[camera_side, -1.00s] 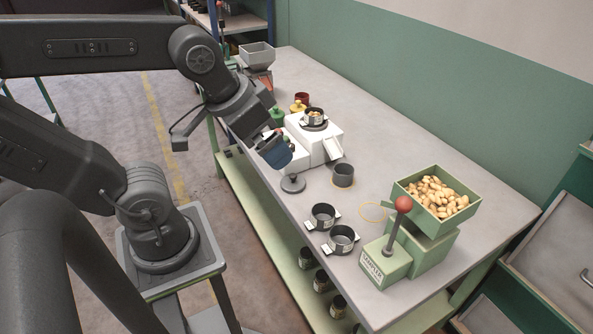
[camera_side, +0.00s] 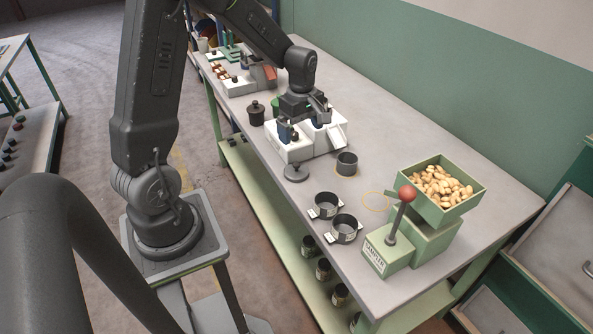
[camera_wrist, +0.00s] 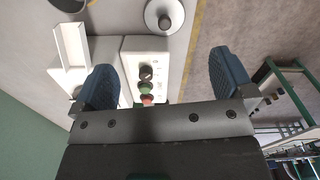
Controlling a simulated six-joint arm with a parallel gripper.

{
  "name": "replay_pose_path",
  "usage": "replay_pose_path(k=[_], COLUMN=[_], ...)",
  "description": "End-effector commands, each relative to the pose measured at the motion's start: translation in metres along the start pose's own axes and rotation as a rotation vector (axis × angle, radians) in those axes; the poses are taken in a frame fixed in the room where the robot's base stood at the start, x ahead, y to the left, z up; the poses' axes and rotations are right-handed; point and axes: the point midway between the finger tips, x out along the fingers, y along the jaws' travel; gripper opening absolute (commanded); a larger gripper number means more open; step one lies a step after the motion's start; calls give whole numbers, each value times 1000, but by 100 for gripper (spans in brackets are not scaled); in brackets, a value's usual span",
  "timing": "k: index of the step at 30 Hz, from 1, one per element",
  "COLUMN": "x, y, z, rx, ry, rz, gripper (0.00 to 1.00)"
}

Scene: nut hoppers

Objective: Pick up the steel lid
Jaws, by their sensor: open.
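The steel lid (camera_side: 296,172) is a round grey disc with a small knob on top. It lies flat on the bench near its front edge, in front of the white machine. In the wrist view the lid (camera_wrist: 164,15) is at the top centre, beyond the fingertips. My gripper (camera_side: 304,128) points down over the white machine, behind the lid and apart from it.
The white machine (camera_side: 290,151) has coloured buttons (camera_wrist: 147,86) and a chute (camera_side: 338,137). A dark cup (camera_side: 346,163) stands right of the lid. Two handled rings (camera_side: 326,205) and the green sampler (camera_side: 388,251) with a nut hopper (camera_side: 470,205) are nearer. Bare bench lies along the wall.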

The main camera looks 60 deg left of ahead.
Motion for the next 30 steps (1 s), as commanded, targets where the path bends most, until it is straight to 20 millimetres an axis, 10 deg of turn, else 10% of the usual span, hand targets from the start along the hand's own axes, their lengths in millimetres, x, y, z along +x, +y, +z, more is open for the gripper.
replay_pose_path(k=[30], x=[134], y=[-6], z=[-9], rx=[-9], ry=[-2], rz=[-7], gripper=[100])
